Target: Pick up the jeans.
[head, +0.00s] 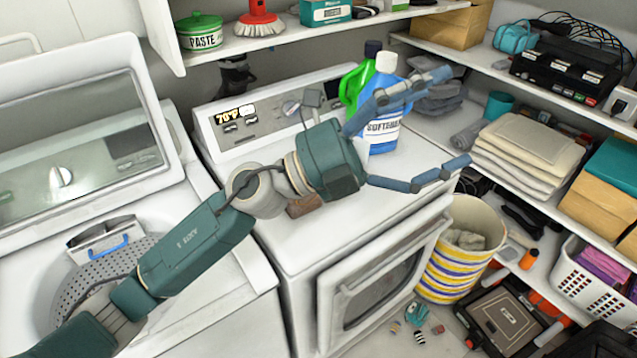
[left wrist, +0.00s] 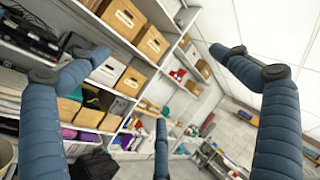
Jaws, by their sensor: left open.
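My left gripper (head: 447,120) is open and empty above the white dryer, with its fingers spread toward the shelves on the right. In the left wrist view its blue fingers (left wrist: 160,75) are wide apart with nothing between them. I cannot clearly make out jeans in either view. A stack of folded dark grey cloth (head: 438,98) lies on the shelf behind the upper fingers, partly covered by them; I cannot tell whether it is jeans. My right gripper is not in view.
A blue softener bottle (head: 384,135) stands on the dryer (head: 280,240) close behind the gripper. Folded beige towels (head: 530,145) lie on the right shelf. A striped basket (head: 455,270) and a white basket (head: 590,285) stand lower right. The washer lid (head: 75,120) is open at left.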

